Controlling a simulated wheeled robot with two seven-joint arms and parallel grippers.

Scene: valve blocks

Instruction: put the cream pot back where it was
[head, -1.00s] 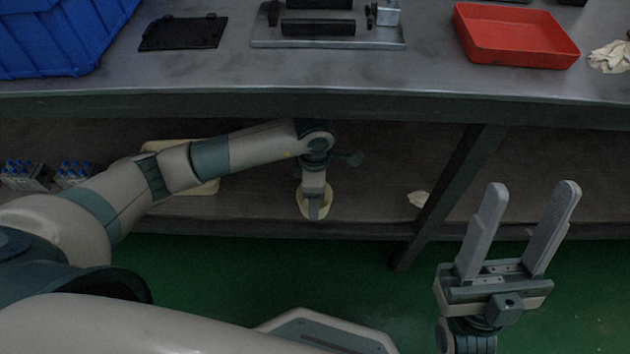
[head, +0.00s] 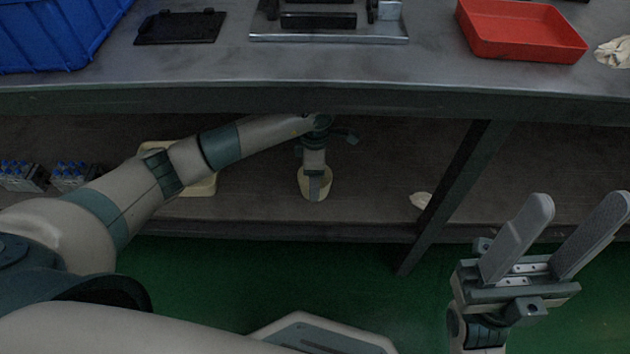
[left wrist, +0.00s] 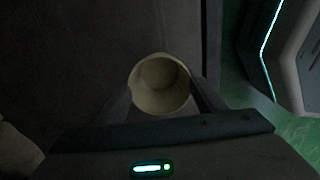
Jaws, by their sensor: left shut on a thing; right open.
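The cream pot (head: 325,188) is at the lower shelf under the bench, near the shelf's front edge. My left gripper (head: 314,186) reaches down over it and is shut on it. In the left wrist view the cream pot (left wrist: 161,84) shows its round open mouth, empty inside, between the two fingers of my left gripper (left wrist: 163,100). I cannot tell whether the pot's base touches the shelf. My right gripper (head: 566,236) is open and empty, in front of the bench over the green floor.
The lower shelf (head: 250,205) holds a cream tray (head: 205,187) behind my left arm, blue-topped blocks (head: 72,175) at left and a pale cloth (head: 420,200). A bench leg (head: 455,195) stands right. The bench top carries a blue crate (head: 55,35) and red tray (head: 520,32).

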